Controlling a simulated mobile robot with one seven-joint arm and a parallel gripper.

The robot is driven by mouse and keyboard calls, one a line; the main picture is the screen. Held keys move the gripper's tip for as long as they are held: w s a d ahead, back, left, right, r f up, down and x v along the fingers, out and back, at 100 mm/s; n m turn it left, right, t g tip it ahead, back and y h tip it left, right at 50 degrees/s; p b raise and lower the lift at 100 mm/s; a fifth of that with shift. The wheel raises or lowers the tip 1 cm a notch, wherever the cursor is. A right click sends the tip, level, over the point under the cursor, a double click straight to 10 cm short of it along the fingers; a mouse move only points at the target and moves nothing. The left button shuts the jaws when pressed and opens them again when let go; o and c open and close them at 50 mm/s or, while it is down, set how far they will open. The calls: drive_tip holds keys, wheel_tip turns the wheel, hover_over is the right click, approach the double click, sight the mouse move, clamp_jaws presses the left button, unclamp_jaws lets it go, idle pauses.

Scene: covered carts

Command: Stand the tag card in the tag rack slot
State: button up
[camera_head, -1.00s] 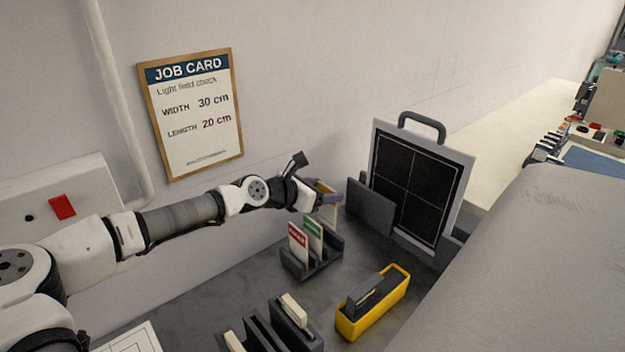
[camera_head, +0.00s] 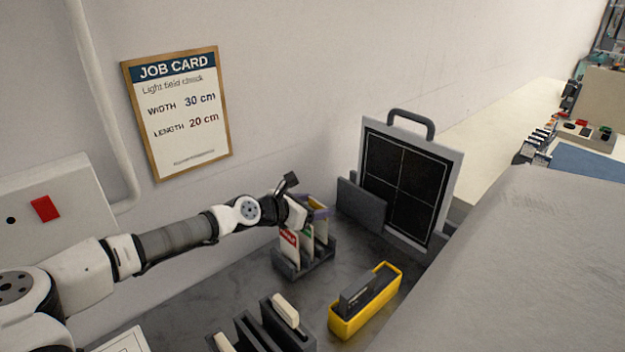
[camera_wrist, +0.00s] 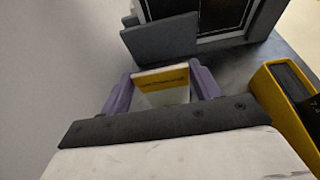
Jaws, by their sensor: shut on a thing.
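My gripper (camera_head: 313,210) is shut on the tag card (camera_wrist: 162,82), which has a yellow top band and a white body. In the wrist view the card sits between the two purple fingers. The dark tag rack (camera_head: 290,272) stands on the counter, with a red-topped card (camera_head: 289,241) and a green-topped card (camera_head: 307,235) upright in it. The held card is at the rack's right end, above or partly in it. I cannot tell whether its lower edge is inside the slot. My gripper partly covers the standing cards.
A yellow bin (camera_head: 345,324) with a dark block stands right of the rack. A black gridded panel (camera_head: 405,185) with a handle leans behind, a grey plate (camera_head: 360,207) before it. Another dark rack (camera_head: 270,318) is in front. A grey cover (camera_head: 530,260) fills the right.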

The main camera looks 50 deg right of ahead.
drive_tip(key=o, duration=1.3)
drive_tip(key=b+v, duration=0.5)
drive_tip(key=v, duration=0.8)
drive_tip(key=shift+w+a+r, duration=0.1)
drive_tip(key=shift+a+r, duration=0.15)
drive_tip(key=shift+a, duration=0.1)
